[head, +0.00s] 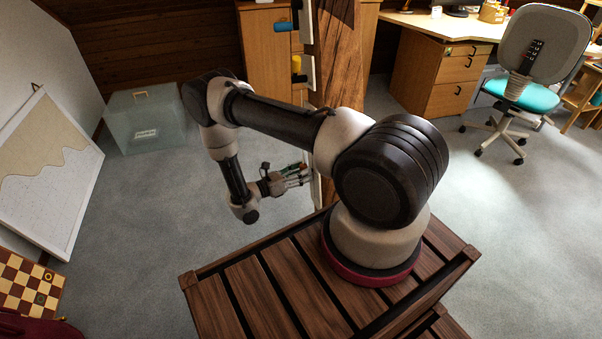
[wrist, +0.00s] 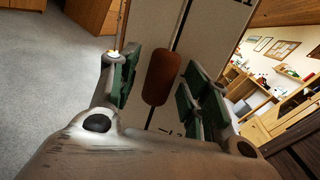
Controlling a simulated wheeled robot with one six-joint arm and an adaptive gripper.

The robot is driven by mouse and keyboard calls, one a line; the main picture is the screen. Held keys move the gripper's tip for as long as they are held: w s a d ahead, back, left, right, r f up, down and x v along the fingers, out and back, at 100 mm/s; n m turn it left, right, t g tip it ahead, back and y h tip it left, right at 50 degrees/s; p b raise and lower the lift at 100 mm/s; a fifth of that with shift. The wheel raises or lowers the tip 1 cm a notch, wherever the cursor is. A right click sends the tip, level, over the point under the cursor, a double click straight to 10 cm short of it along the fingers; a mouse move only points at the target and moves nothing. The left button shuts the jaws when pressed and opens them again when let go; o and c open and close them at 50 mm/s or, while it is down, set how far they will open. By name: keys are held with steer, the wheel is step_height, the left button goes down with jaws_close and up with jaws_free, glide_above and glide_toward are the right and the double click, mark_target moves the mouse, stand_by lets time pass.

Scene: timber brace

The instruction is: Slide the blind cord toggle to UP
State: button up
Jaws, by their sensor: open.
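The toggle (wrist: 162,78) is a reddish-brown rounded handle on a dark line running along a pale panel (wrist: 209,35) in the wrist view. Partial dark lettering shows at the panel's far end and near end, too cut off to read. My gripper (wrist: 163,84) is open, with green-padded fingers on the left and right of the toggle. Gaps show on both sides, and I cannot tell whether any finger touches it. In the head view my gripper (head: 297,176) is beside the timber post, and the brown toggle cannot be made out there.
The timber post (head: 338,60) also carries a blue handle (head: 285,27) and a yellow handle (head: 296,66) higher up. A translucent storage box (head: 145,120) stands on the floor at left. A desk (head: 445,35) and a swivel chair (head: 525,92) stand at right. Grey carpet lies open around.

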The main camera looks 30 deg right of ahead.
steer(key=shift+d, duration=0.1)
jaws_close()
steer(key=w+r, duration=0.3)
steer(key=r, duration=0.7)
steer(key=w+d+r, duration=0.1)
steer(key=w+r, duration=0.2)
steer(key=r, duration=0.6)
steer(key=shift+d+r, duration=0.3)
steer(key=shift+r, duration=0.05)
steer(key=shift+c, duration=1.3)
jaws_free()
steer(key=shift+r, duration=0.1)
steer(key=shift+o, duration=1.3)
steer(key=shift+s, duration=0.1)
steer(key=shift+a, duration=0.1)
steer(key=a, duration=1.1)
steer(key=shift+a, duration=0.4)
